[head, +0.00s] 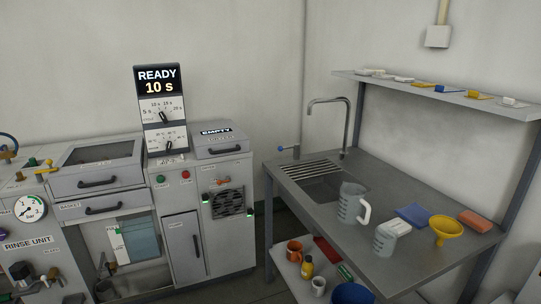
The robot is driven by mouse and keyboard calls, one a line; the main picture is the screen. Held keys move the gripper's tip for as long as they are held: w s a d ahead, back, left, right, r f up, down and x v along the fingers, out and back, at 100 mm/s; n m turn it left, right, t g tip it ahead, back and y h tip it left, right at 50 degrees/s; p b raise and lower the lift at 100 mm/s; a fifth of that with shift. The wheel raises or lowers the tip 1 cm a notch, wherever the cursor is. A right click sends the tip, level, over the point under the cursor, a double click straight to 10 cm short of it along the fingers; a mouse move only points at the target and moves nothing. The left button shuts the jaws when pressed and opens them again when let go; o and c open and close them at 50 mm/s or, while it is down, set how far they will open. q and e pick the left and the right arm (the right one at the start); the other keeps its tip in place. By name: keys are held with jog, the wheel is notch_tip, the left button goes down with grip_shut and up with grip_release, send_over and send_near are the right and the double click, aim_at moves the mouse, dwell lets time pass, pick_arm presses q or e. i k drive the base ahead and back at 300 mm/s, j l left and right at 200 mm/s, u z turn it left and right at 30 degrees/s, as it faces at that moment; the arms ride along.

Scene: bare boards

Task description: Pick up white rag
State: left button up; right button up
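I cannot pick out the white rag for certain. Small pale flat items lie at the left end of the wall shelf, one near its end (370,72) and one further right (403,79). Another small white item (509,101) lies toward the shelf's right end. They are too small to tell whether any is cloth. A blue folded cloth (412,215) lies on the metal sink table (375,275). Neither of my grippers shows in the head view.
The sink table holds two clear jugs (351,205), a yellow funnel (447,230) and an orange sponge (477,221). A tall tap (347,125) stands behind the sink. Mugs, bottles and a blue bucket (352,293) sit below. The rinse unit (28,241) and cabinets stand left.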

aim_at(403, 228)
jog(key=i+j+z, duration=0.35)
jog(key=z, duration=0.4)
jog(key=i+j+z, duration=0.1)
jog(key=z, duration=0.35)
jog(key=j+z, duration=0.2)
jog(key=z, duration=0.3)
jog(key=i+j+z, duration=0.1)
jog(key=z, duration=0.35)
jog(key=j, duration=0.1)
